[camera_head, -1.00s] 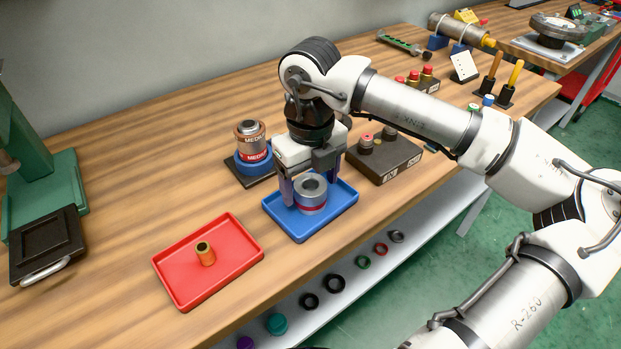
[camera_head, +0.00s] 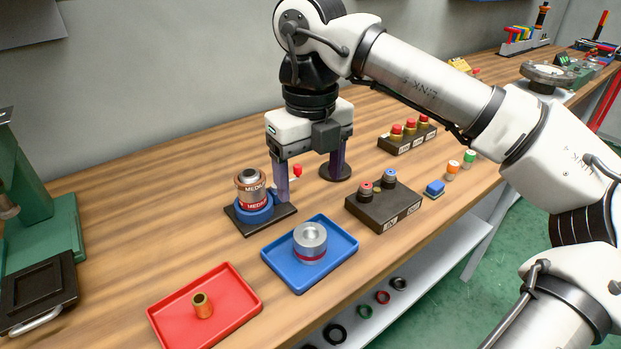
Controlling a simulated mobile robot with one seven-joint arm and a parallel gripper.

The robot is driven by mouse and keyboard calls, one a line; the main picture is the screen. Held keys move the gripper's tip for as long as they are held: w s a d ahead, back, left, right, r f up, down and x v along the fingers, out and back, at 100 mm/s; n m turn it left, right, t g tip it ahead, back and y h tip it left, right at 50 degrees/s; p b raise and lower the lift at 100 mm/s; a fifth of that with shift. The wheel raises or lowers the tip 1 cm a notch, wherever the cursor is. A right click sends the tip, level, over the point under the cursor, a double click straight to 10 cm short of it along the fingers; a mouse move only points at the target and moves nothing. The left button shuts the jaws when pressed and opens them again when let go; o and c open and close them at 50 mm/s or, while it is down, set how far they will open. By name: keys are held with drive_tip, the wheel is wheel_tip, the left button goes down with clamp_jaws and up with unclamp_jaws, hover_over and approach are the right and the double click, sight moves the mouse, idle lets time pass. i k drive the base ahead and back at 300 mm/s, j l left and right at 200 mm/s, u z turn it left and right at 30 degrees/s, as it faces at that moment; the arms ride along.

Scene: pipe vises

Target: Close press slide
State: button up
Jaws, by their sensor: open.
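The green press (camera_head: 38,215) stands at the left edge, partly cut off by the frame. Its black slide (camera_head: 38,288), a flat plate with a recess and a silver handle (camera_head: 35,321), sticks out in front of the green base. My gripper (camera_head: 310,182) is open and empty. Its two dark purple fingers point down above the table behind the blue tray, well to the right of the press, touching neither slide nor handle.
A blue tray (camera_head: 345,262) holds a silver cylinder (camera_head: 310,239). A red tray (camera_head: 238,315) holds a brass bushing (camera_head: 202,304). A MEDIUM-labelled stack (camera_head: 252,190) stands on a dark base. A dark block (camera_head: 390,208) carries small knobs. Bare wood lies between press and stack.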

sight(32, 296)
drive_tip(key=u, duration=1.4)
